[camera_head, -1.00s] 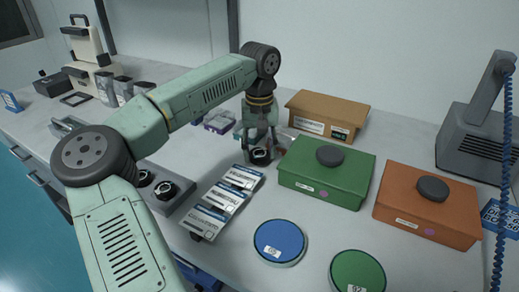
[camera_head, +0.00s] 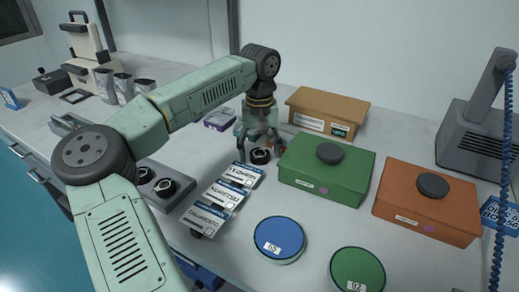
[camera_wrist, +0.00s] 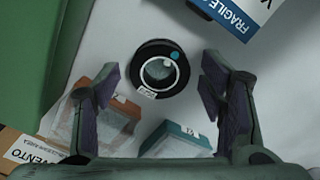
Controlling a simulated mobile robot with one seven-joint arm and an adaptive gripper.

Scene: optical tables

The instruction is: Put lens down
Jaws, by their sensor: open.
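The lens (camera_wrist: 159,69) is a small black round mount with a clear glass centre and a white label. It sits on the table beyond and between the fingertips of my gripper (camera_wrist: 164,82) in the wrist view, with free space to each finger. In the head view the lens (camera_head: 260,156) stands on the white tabletop just below my gripper (camera_head: 259,143), left of the green box. My gripper is open and points down, and its fingers are apart from the lens.
A green box (camera_head: 318,181), an orange box (camera_head: 410,218) and a cardboard box (camera_head: 326,112) stand around. Labelled cards (camera_head: 224,195) lie in front; other lenses sit in a grey holder (camera_head: 188,190). Small orange (camera_wrist: 98,126) and teal (camera_wrist: 176,139) boxes lie close to the fingers.

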